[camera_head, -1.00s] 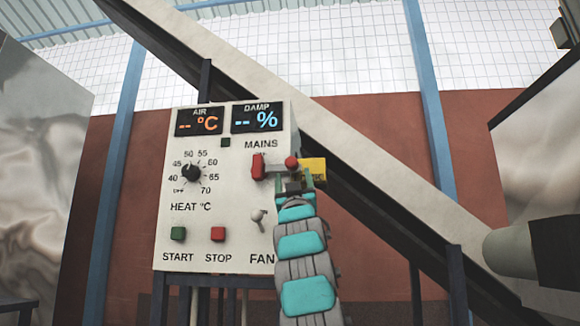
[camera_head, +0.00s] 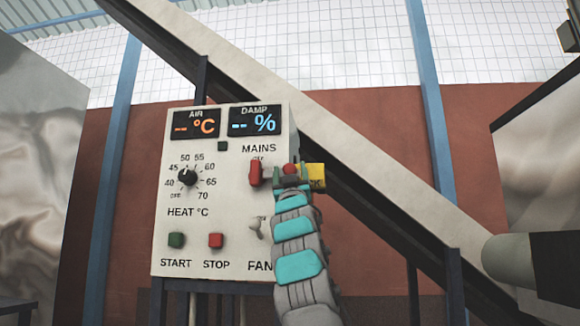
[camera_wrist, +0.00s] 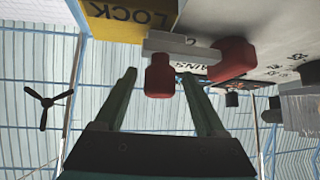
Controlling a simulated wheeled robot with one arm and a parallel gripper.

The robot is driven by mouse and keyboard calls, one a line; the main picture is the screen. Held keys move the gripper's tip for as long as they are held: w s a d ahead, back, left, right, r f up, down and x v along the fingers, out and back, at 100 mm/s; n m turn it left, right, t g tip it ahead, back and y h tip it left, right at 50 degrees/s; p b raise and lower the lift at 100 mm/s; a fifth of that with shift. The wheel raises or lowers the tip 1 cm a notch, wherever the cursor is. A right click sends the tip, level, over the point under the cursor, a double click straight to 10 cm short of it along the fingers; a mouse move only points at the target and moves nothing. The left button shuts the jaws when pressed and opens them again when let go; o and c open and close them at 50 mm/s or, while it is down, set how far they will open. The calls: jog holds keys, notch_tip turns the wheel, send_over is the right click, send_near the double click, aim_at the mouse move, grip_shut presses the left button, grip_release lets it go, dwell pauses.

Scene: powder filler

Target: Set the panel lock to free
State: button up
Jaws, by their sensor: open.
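The panel lock is a yellow plate (camera_head: 317,176) at the right edge of the white control panel, beside a red knob (camera_head: 290,169). In the wrist view the yellow plate (camera_wrist: 125,18) reads LOCK upside down. There, a pale bar (camera_wrist: 185,46) runs beside the plate and carries the red knob (camera_wrist: 160,76). My gripper (camera_head: 291,181) is at the lock, just below the knob in the head view. In the wrist view my open gripper (camera_wrist: 167,85) has the red knob between its fingers, with gaps on both sides. The lock's other markings are unreadable.
The red MAINS switch (camera_head: 256,173) is close on the left; it also shows in the wrist view (camera_wrist: 234,59). The FAN toggle (camera_head: 257,229) is below, partly beside my arm. The HEAT dial (camera_head: 188,177), START button (camera_head: 176,240) and STOP button (camera_head: 216,240) are farther left.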

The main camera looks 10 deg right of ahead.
grip_shut()
dwell(0.7)
dwell(0.8)
